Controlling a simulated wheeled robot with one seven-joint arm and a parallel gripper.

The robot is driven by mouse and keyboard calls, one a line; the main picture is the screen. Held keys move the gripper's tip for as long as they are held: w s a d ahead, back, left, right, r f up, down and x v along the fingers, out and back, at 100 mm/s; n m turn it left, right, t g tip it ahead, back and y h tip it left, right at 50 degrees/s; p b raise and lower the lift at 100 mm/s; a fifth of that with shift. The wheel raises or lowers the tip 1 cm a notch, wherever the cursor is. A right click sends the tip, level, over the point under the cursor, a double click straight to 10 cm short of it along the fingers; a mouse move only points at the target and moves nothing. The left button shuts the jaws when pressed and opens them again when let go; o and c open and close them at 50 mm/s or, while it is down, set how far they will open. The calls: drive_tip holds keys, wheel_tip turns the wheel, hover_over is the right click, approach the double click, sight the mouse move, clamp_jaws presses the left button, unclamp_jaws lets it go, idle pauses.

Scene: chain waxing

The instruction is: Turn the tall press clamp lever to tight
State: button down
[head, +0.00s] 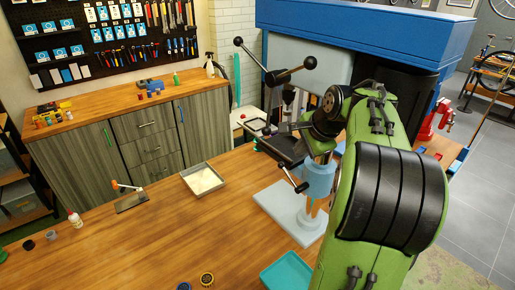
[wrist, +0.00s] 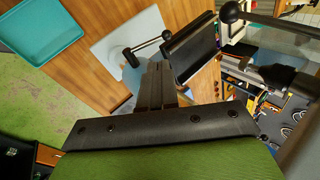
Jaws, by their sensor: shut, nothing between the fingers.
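The tall press (head: 318,180) stands on a pale base plate, with a light blue column and a dark table. Its clamp lever (head: 291,177) is a short dark rod with a black ball end, below the table. In the wrist view the clamp lever (wrist: 148,46) slants up to the right, its ball just left of the dark press table (wrist: 193,47). My gripper (wrist: 158,66) is shut and empty, its fingertips close to the lever; I cannot tell if they touch. In the head view my green arm hides part of the press.
The press's ball-ended feed handles (head: 290,72) stick out above. A teal tray (head: 287,270) lies in front of the base, and a grey tray (head: 204,179) lies to the left. The wooden bench (head: 150,235) between the small items is clear.

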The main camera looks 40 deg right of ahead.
approach(283, 166)
drive_tip(key=x, duration=0.6)
drive_tip(key=shift+w+d+f, duration=0.1)
drive_tip(key=shift+w+f, duration=0.05)
drive_tip(key=shift+w+f, duration=0.1)
drive_tip(key=shift+f, duration=0.1)
